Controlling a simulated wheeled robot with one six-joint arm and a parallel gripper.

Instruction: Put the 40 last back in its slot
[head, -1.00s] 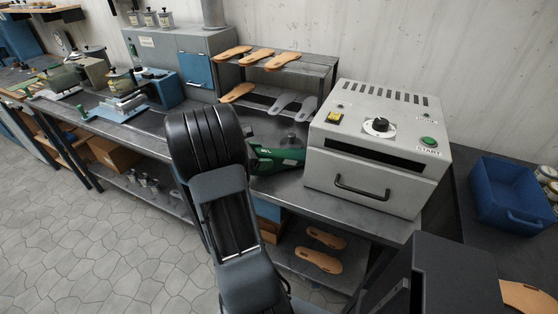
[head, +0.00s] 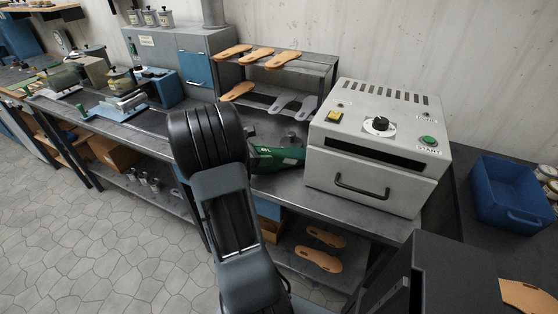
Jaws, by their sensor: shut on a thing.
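A green, last-shaped piece with a small pale marking (head: 277,157) shows just right of my arm, over the bench in front of the grey machine. Its left end is hidden behind my arm, and I cannot read the marking as a size. My gripper (head: 250,134) is almost wholly hidden behind my arm; only a small dark part shows beside the green last. It is shut on this last. Whether the last touches the bench cannot be told. No slot for it can be made out; the bench behind my arm is hidden.
A grey machine (head: 373,150) with a knob and handle stands close right of the last. Behind is a metal rack (head: 322,66) with tan soles on top and grey sole shapes below. A blue bin (head: 510,192) stands far right. Small presses crowd the bench's left.

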